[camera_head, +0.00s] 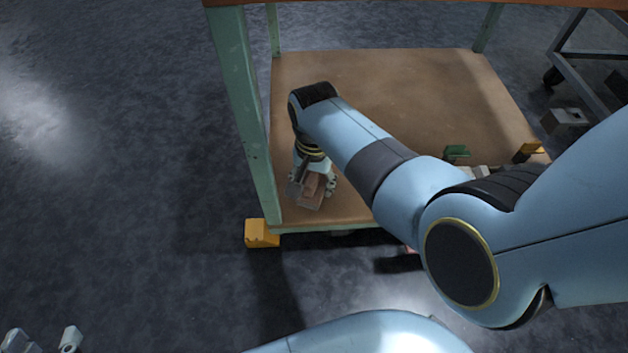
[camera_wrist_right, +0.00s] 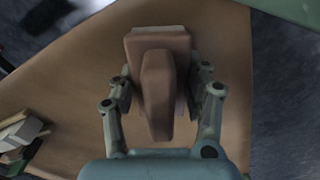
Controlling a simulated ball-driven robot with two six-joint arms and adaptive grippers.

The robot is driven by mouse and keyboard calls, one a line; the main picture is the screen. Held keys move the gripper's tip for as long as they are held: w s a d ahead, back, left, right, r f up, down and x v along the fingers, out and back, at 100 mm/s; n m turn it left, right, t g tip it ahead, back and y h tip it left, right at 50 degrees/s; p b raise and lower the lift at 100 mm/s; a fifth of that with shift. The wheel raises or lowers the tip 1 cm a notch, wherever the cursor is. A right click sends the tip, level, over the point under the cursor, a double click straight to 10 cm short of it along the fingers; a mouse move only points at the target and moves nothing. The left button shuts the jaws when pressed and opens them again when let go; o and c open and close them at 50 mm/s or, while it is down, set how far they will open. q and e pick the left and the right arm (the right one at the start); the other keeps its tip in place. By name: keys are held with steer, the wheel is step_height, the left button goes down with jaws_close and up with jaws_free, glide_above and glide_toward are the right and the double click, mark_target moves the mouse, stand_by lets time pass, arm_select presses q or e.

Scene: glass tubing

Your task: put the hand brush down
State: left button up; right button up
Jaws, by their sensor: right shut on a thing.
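The hand brush (camera_head: 312,192) is a reddish-brown block with a raised handle, seen at the front left corner of the lower shelf (camera_head: 420,85). In the right wrist view the brush (camera_wrist_right: 158,85) sits between both fingers. My right gripper (camera_wrist_right: 160,92) is shut on it, one finger on each side. I cannot tell whether the underside of the brush touches the shelf. My left gripper (camera_head: 42,341) shows at the bottom left corner of the head view, its fingers apart and empty, away from the brush.
A green table leg (camera_head: 240,110) stands just left of the brush. A yellow foot piece (camera_head: 262,233) is near it. The middle of the shelf is bare.

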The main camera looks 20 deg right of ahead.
steer(key=o, duration=1)
arm_select(q)
steer(key=shift+w+r, duration=0.1)
steer(key=shift+r, duration=0.05)
arm_select(e)
steer(key=shift+r, duration=0.25)
step_height(320, 180, up, 4)
steer(key=p, duration=0.3)
steer(key=shift+w+r, duration=0.1)
steer(key=shift+r, duration=0.05)
step_height(320, 180, up, 2)
steer(key=shift+r+p, duration=0.1)
steer(key=shift+p, duration=0.85)
arm_select(q)
steer(key=shift+s+a+r+g+p, duration=0.15)
steer(key=shift+r+g, duration=0.35)
steer(key=shift+g, duration=0.7)
steer(key=shift+s+a+r+g+p, duration=0.1)
steer(key=shift+r+g, duration=0.4)
steer(key=shift+g, duration=0.7)
steer(key=shift+s+a+r+g+p, duration=0.15)
steer(key=shift+r+g, duration=0.35)
steer(key=shift+g, duration=0.7)
arm_select(e)
steer(key=shift+r, duration=0.35)
arm_select(q)
steer(key=shift+y, duration=0.3)
